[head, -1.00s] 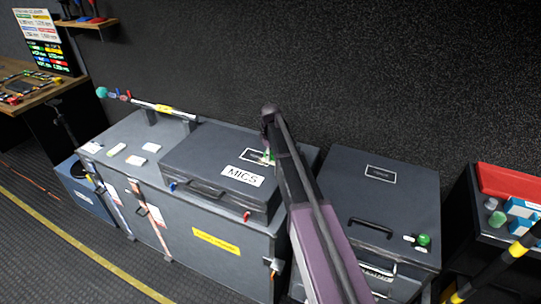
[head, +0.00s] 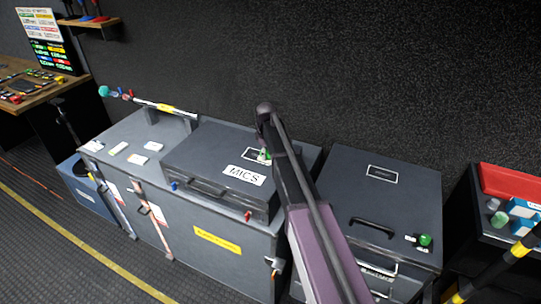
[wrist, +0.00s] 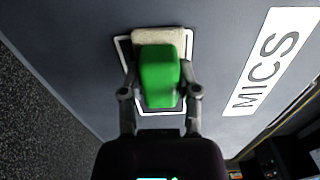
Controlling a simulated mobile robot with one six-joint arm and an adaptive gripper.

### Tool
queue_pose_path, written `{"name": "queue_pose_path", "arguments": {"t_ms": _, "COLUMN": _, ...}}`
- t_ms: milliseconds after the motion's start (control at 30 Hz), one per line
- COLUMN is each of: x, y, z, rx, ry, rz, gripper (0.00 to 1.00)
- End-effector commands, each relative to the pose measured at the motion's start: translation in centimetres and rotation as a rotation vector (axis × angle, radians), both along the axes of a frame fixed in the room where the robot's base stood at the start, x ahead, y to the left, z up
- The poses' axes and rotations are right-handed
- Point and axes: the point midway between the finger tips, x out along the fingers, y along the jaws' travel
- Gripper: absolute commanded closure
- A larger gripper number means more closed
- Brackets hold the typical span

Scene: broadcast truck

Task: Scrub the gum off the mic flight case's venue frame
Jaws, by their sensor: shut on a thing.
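The mic flight case (head: 210,146), grey with a white MICS label (head: 244,175), lies closed on a large grey trunk. Its white-outlined venue frame (head: 249,153) is partly hidden by my arm in the head view; in the wrist view the frame (wrist: 188,40) surrounds the tool. My gripper (wrist: 160,88) is shut on a green-handled scrubber (wrist: 159,72) with a pale beige pad (wrist: 158,36). The pad lies over the frame's top edge in the wrist view; I cannot tell if it presses on the lid. No gum shows; the tool covers much of the frame.
Right of it stands another grey case (head: 345,195) with its own white frame (head: 382,174) and a green-knobbed item (head: 425,240). The dark wall (head: 350,80) is close behind. A red box (head: 508,182) is far right.

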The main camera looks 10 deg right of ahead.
Motion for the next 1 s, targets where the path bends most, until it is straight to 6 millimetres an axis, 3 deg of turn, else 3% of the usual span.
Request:
{"name": "queue_pose_path", "arguments": {"t_ms": 233, "x": 1.0, "y": 1.3, "z": 0.1, "rx": 0.001, "ry": -0.002, "rz": 0.001, "gripper": 0.96}}
{"name": "queue_pose_path", "arguments": {"t_ms": 1000, "x": 2.0, "y": 2.5, "z": 0.1, "rx": 0.000, "ry": -0.002, "rz": 0.000, "gripper": 0.97}}
